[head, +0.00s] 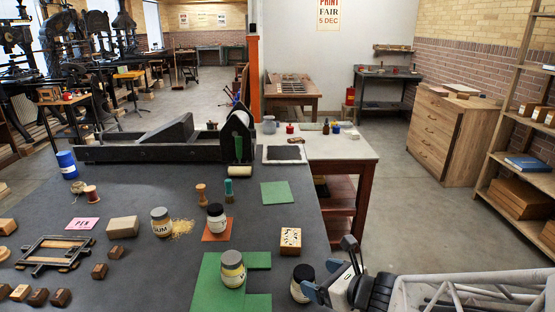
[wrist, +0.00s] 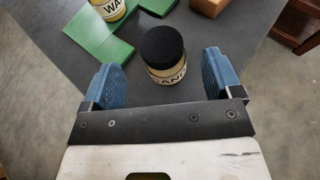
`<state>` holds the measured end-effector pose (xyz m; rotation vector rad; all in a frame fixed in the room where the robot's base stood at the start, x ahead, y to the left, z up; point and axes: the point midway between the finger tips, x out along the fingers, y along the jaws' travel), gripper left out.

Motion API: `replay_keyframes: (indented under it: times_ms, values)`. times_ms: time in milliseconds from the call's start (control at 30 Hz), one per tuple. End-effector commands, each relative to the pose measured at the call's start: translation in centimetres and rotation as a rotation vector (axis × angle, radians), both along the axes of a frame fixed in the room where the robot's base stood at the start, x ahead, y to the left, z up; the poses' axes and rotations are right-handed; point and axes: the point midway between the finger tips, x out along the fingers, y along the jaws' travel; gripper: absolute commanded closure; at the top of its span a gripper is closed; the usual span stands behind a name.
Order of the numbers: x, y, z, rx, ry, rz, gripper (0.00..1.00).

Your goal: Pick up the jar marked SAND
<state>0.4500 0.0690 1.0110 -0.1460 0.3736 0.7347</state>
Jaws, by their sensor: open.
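The jar with a black lid and a pale label (head: 301,285) stands on the dark table near its right edge in the head view. In the wrist view the same jar (wrist: 165,72) shows a label that reads roughly "AND", its first letter unclear. My gripper (head: 334,268) is just right of the jar in the head view. In the wrist view my gripper (wrist: 160,80) is open, with one blue finger on each side of the jar and visible gaps between. The fingers do not appear to touch it.
A jar with a "WA" label (head: 232,270) stands on a green board (head: 258,302) left of the jar. A jar marked GUM (head: 161,224) and another black-lidded jar (head: 216,219) are farther back. A wooden block (head: 290,241) stands behind the jar.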

Motion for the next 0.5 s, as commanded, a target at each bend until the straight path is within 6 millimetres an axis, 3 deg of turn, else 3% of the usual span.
replay_keyframes:
  times_ms: [500]
  values:
    - [0.41, 0.42, -0.28, 0.0, 0.0, 0.0, 0.15]
